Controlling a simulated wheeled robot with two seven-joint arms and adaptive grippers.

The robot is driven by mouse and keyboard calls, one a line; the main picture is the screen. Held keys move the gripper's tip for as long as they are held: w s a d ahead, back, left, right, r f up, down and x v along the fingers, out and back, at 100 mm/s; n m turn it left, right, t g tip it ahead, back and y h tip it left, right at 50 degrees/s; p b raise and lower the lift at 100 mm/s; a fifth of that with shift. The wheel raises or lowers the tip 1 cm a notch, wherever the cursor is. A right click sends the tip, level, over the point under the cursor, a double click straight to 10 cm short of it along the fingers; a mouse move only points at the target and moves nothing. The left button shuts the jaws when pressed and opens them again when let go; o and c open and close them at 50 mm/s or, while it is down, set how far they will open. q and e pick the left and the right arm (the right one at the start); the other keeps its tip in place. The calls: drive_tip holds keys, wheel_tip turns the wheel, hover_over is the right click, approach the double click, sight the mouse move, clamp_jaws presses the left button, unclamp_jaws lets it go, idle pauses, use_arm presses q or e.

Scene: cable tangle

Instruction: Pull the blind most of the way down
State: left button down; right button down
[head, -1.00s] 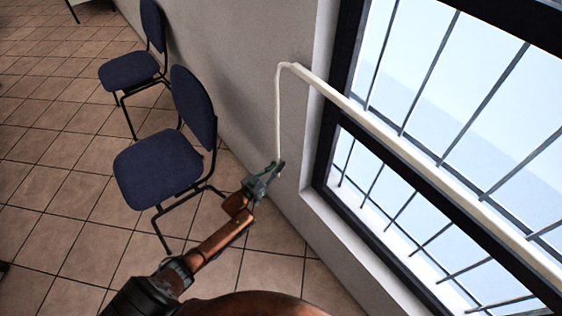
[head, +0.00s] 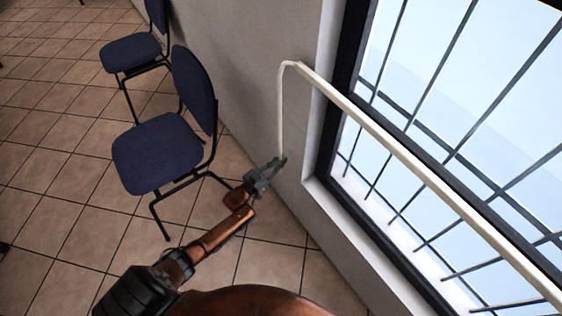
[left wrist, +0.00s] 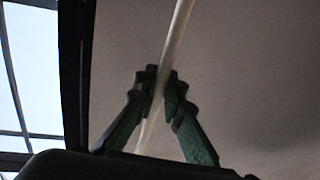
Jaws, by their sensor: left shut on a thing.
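The blind shows as a pale slanting rail (head: 420,177) across the window; I cannot make out its fabric. My left gripper (head: 275,164) is shut on the lower part of this cord, close to the wall. In the left wrist view the cord (left wrist: 176,38) runs up between the two fingertips (left wrist: 161,84), and a short piece shows below them. My right gripper is not in view.
The barred window (head: 460,70) has a dark frame and a pale sill (head: 345,225). A blue chair (head: 160,150) stands by the wall, left of my gripper. Another blue chair (head: 130,52) is farther back. Tiled floor (head: 60,200) is open at left.

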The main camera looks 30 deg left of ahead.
use_arm(q)
drive_tip(key=shift+s+f, duration=0.2)
drive_tip(key=shift+f, duration=0.1)
drive_tip(key=c, duration=2.3)
unclamp_jaws()
drive_tip(key=shift+r, duration=0.1)
drive_tip(key=shift+o, duration=1.3)
drive_tip(key=shift+w+r, duration=0.15)
drive_tip(key=v, duration=1.2)
